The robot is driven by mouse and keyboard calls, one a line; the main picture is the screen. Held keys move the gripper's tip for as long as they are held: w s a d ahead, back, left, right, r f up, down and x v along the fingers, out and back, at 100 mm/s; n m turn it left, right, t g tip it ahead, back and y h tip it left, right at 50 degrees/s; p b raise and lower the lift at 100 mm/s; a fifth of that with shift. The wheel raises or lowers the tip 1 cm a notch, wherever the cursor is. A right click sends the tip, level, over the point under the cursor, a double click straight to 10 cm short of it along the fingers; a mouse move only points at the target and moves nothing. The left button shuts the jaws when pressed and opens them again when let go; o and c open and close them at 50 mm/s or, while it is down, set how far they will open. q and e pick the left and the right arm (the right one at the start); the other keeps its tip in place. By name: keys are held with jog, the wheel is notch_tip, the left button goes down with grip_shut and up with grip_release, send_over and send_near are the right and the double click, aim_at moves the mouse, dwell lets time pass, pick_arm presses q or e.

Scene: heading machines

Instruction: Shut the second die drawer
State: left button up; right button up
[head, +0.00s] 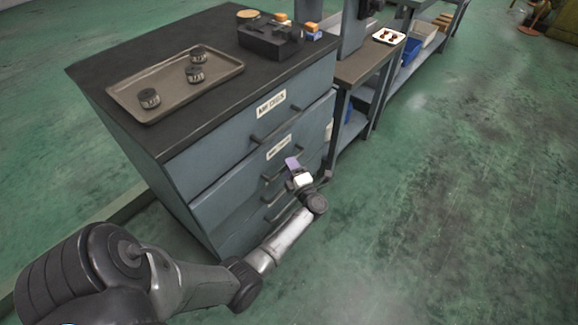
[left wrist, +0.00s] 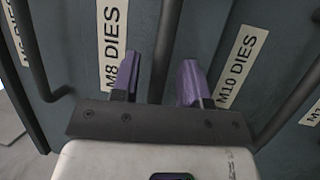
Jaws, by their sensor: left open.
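The dark-topped cabinet with blue-grey drawers stands in the head view. The second drawer (head: 235,200), under the top drawer (head: 215,150), seems to stand out a little from it. Its label reads "M8 DIES" (left wrist: 112,45) in the left wrist view. My left gripper (head: 292,163) is at the front of the cabinet, by the second drawer's handle. In the left wrist view its purple fingers (left wrist: 157,82) are apart, with the dark bar handle (left wrist: 165,45) running between them. I cannot tell whether they touch it. My right gripper is out of view.
The drawer marked "M10 DIES" (left wrist: 236,65) lies beside the right finger. A tray (head: 125,92) with dark dies and a black block (head: 268,42) sit on the cabinet top. A side bench (head: 358,66) stands at right. The green floor in front is clear.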

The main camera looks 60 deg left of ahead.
pick_arm(q)
jog(key=shift+a+r, duration=0.1)
jog(key=shift+a, duration=0.5)
grip_shut()
